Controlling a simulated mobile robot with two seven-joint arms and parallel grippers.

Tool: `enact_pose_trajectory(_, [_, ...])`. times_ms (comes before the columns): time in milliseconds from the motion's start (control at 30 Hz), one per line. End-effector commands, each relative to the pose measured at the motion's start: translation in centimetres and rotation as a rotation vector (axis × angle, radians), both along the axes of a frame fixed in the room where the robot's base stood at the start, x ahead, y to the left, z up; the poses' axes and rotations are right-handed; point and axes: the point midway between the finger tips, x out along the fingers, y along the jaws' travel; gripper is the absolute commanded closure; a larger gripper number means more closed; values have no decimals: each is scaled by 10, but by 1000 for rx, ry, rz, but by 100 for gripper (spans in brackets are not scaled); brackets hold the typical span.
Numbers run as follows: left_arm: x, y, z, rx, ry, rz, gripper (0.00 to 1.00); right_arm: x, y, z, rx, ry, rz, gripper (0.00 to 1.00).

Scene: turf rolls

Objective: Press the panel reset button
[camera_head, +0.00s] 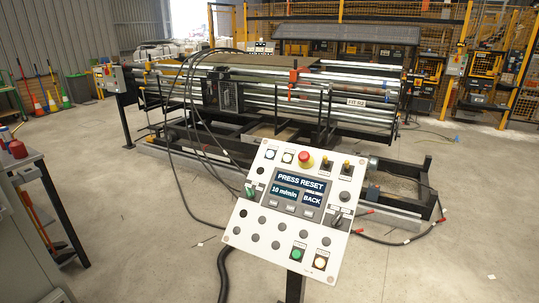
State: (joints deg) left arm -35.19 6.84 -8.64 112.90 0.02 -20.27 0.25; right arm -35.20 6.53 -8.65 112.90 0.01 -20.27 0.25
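A white control panel (240,225) stands tilted on a post in the middle foreground. Its screen (298,190) reads "PRESS RESET", "10 m/min" and "BACK". A red mushroom button (305,160) on a yellow base is at the top. A green button (297,254) and a white button (320,262) sit at the bottom right, each with a small label too small to read. Several dark buttons and knobs fill the rest of the panel. I cannot tell from the labels which one is the reset button. Neither of my grippers is in view.
A long roller machine (270,95) stands behind the panel, with black cables (180,140) looping down towards it. A bench (30,162) with a red-topped item is at the left edge. Yellow-framed fencing (465,60) lines the back. The floor on both sides of the panel is mostly clear.

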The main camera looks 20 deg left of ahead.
Motion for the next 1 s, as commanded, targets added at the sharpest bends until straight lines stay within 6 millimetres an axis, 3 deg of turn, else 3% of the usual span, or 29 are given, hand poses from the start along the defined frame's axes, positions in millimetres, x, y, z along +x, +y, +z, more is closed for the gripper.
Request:
enact_pose_trajectory(100, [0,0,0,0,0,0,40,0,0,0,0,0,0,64])
enact_pose_trajectory(567, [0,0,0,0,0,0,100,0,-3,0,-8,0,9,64])
enact_pose_trajectory(1000, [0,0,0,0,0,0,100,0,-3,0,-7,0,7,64])
